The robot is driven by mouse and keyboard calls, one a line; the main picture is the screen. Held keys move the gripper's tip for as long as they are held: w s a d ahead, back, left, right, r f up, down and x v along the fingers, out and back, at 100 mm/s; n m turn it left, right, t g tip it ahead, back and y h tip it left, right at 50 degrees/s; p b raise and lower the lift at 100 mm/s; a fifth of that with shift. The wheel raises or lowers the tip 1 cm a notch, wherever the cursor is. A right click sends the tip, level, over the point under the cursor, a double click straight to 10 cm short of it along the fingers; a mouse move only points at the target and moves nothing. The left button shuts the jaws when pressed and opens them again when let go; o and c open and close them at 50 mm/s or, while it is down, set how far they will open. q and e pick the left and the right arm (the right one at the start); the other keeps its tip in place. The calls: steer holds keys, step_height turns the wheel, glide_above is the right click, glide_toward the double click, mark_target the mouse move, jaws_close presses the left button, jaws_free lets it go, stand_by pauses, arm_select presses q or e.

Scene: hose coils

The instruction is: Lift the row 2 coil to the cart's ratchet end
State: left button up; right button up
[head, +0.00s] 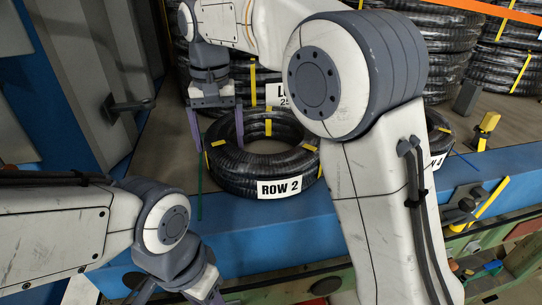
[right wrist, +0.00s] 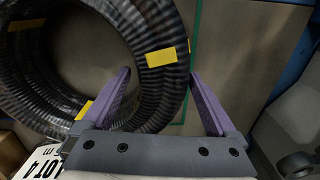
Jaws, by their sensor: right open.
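The row 2 coil (head: 222,168) is a black ribbed hose ring with yellow tape bands and a white "ROW 2" label. It lies flat near the blue front edge. My right gripper (head: 216,128) points down over its far left side, open. In the right wrist view the coil (right wrist: 75,110) shows at the left, and its wall passes between the two purple fingertips (right wrist: 161,72); I cannot tell whether they touch it. My left arm ends at the bottom edge, with its fingers out of view. I cannot make out the cart's ratchet end for certain.
Stacked black coils (head: 445,35) stand behind. Another labelled coil (head: 437,135) lies right, partly hidden by my right arm. A white lot card (head: 275,94) stands behind the row 2 coil. A yellow handle (head: 492,200) and green rail (head: 515,262) are at the right. A blue-grey structure fills the left.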

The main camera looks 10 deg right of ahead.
steer(key=shift+p, duration=0.55)
stand_by(0.7)
jaws_close()
steer(key=shift+r, duration=0.1)
steer(key=shift+r+p, duration=0.65)
steer(key=shift+p, duration=0.15)
stand_by(0.5)
steer(key=shift+r+p, duration=2.95)
steer(key=shift+p, duration=0.25)
